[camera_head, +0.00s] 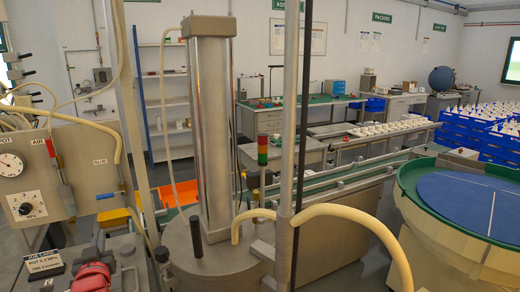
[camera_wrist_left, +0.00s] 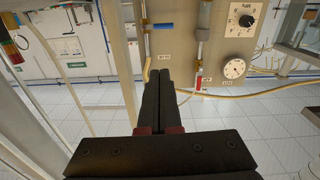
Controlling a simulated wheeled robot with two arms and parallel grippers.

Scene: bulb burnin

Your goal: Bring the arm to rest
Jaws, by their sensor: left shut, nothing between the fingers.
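My left gripper (camera_wrist_left: 157,76) shows clearly in the left wrist view, black with dark red parts at the base of its fingers. Its two fingers lie together, shut and empty. In that view the fingers reach toward a grey control panel (camera_wrist_left: 235,40) with a dial, a knob and a blue handle, which appear upside down. I see no contact between fingertips and panel. In the head view I cannot clearly make out the left gripper. My right gripper is in neither view.
In the head view the panel (camera_head: 90,165) stands at the left. A tall metal column (camera_head: 211,130) and pale hoses (camera_head: 345,212) stand mid-view. A green-rimmed round bowl (camera_head: 410,180) is at the right. A job card (camera_head: 43,262) and a red object (camera_head: 92,278) are at lower left.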

